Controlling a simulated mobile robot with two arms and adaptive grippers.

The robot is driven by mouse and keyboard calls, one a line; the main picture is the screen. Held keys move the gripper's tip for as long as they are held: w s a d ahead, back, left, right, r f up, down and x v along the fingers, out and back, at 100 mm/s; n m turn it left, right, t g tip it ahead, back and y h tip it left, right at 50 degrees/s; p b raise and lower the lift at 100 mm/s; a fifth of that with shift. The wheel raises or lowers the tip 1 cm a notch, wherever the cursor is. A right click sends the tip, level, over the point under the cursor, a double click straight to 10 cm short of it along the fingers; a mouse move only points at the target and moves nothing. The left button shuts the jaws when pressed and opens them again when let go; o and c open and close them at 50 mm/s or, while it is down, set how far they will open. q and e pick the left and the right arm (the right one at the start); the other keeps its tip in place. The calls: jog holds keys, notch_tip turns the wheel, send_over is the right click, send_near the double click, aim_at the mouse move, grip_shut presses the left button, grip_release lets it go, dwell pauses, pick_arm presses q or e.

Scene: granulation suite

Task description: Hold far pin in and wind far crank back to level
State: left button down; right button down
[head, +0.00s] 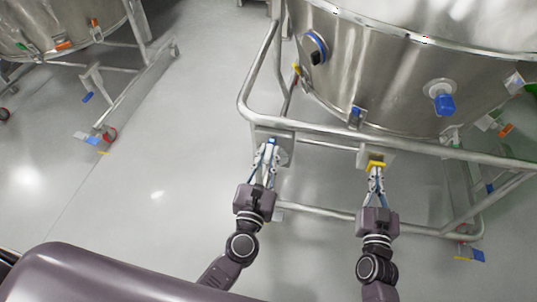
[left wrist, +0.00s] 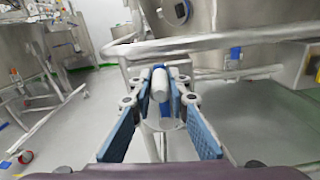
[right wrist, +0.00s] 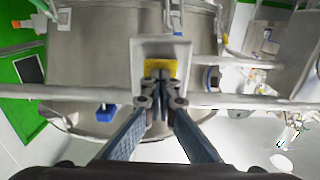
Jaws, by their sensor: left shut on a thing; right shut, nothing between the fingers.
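In the head view my left gripper (head: 268,157) is at a plate on the tank frame's rail. It is shut on a pale, rounded crank handle (left wrist: 160,86), which shows between its blue finger pads in the left wrist view. The fingers hide much of the crank, so its exact angle cannot be told. My right gripper (head: 376,175) is shut and empty, its fingertips up against the yellow pin (head: 376,164) on a second plate. In the right wrist view the yellow pin (right wrist: 160,66) sits just beyond the closed fingertips; whether it is fully in cannot be told.
The large steel tank (head: 400,80) stands in a tubular frame (head: 250,85) above both grippers. A blue-capped port (head: 443,102) sticks out of its side. Another framed vessel (head: 60,22) stands at the upper left. The grey floor (head: 180,130) between them is clear.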

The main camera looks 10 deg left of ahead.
pick_arm(q)
jog(key=shift+a+f, duration=0.1)
jog(key=shift+f, duration=0.15)
pick_arm(e)
jog(key=s, duration=0.8)
dwell(0.6)
pick_arm(q)
jog(key=shift+s, duration=0.1)
jog(key=c, duration=1.9)
grip_release()
jog(key=shift+c, duration=0.2)
jog(key=o, duration=0.3)
jog(key=s, duration=0.9)
jog(key=shift+s+r, duration=0.2)
jog(key=shift+s, duration=0.2)
